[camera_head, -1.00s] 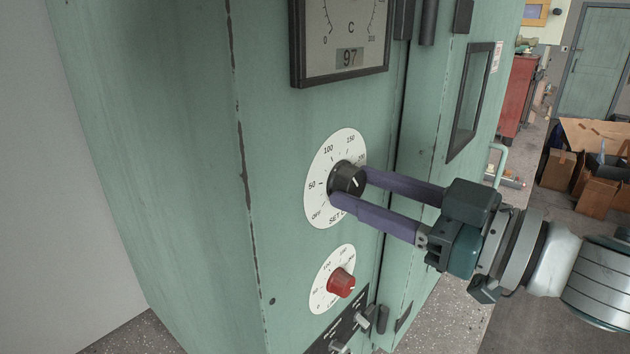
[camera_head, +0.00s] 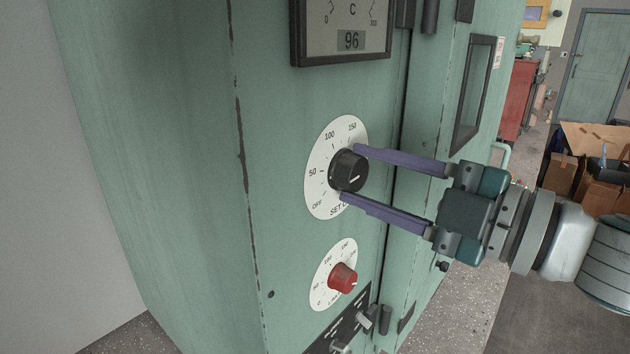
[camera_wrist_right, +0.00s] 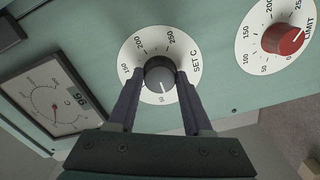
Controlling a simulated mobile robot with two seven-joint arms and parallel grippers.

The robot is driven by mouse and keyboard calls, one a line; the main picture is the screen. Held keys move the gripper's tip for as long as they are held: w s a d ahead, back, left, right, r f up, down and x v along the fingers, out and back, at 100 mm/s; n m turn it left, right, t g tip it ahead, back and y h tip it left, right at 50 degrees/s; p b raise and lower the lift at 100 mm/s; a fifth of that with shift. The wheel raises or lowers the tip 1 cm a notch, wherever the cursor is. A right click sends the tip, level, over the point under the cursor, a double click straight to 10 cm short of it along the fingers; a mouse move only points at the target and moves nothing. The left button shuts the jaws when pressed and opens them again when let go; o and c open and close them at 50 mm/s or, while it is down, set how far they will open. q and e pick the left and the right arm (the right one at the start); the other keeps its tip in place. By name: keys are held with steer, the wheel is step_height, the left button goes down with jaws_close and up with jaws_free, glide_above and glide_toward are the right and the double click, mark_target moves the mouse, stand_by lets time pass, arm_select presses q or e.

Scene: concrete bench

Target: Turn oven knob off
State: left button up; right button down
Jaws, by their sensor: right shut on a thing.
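The oven is a worn green cabinet (camera_head: 180,130). Its black knob (camera_head: 343,172) sits on a white SET C dial (camera_head: 317,190) marked OFF, 50, 100, 150. A short white line shows on the knob's lower right; the exact reading is unclear. My right gripper (camera_head: 350,174) is shut on the knob, one purple finger at its upper right and one at its lower edge. In the right wrist view, the fingers (camera_wrist_right: 159,73) flank the knob (camera_wrist_right: 160,77), and the dial (camera_wrist_right: 148,38) appears turned round. My left gripper is out of view.
A red LIMIT knob (camera_head: 343,277) sits just below. A gauge (camera_head: 345,40) reading 96 is above. Metal switches (camera_head: 364,320) are at the bottom. A framed door panel (camera_head: 474,95) is to the right. Cardboard boxes (camera_head: 600,196) and a red cabinet (camera_head: 519,97) stand far behind.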

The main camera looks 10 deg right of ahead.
steer(key=n+b, duration=0.1)
steer(key=n, duration=0.3)
steer(key=shift+n+b, duration=0.45)
steer(key=shift+n, duration=0.85)
steer(key=shift+r, duration=0.1)
steer(key=shift+c, duration=1.6)
jaws_free()
